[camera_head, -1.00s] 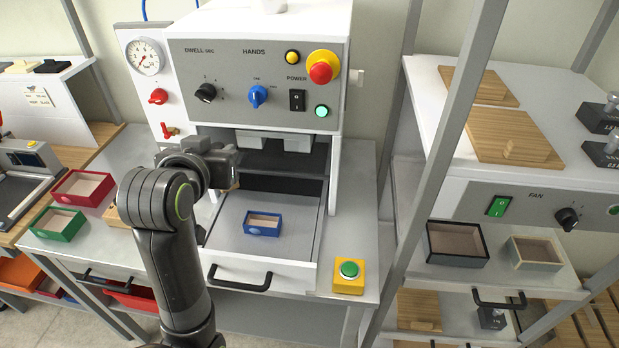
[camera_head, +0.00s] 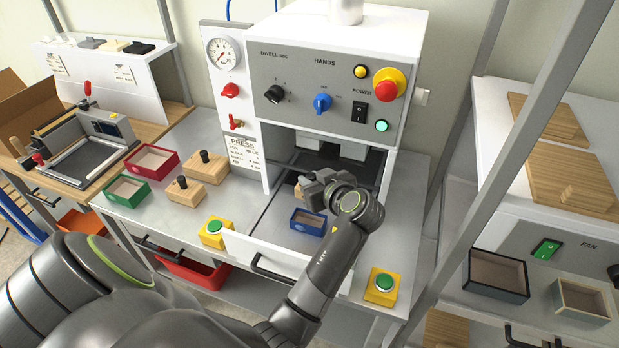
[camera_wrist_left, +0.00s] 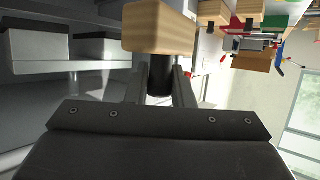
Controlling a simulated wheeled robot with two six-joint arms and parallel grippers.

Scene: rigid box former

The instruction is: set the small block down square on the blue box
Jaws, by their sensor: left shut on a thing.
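The blue box (camera_head: 307,222) sits open side up on the press's pulled-out tray, with a tan inside. My left gripper (camera_head: 306,190) is just behind and above it in the head view. In the left wrist view the left gripper (camera_wrist_left: 160,88) is shut on the dark knob (camera_wrist_left: 159,78) of the small wooden block (camera_wrist_left: 160,30). Only a tan edge of the block (camera_head: 298,191) shows in the head view, apparently above the box; the gripper hides the rest. I cannot tell the exact gap or whether it is square to the box. My right gripper is not in view.
The press housing (camera_head: 335,75) stands close behind the gripper. Two knobbed wooden blocks (camera_head: 206,168), a red box (camera_head: 152,160) and a green box (camera_head: 127,190) are on the left bench. Yellow button stations (camera_head: 216,233) (camera_head: 382,288) flank the tray.

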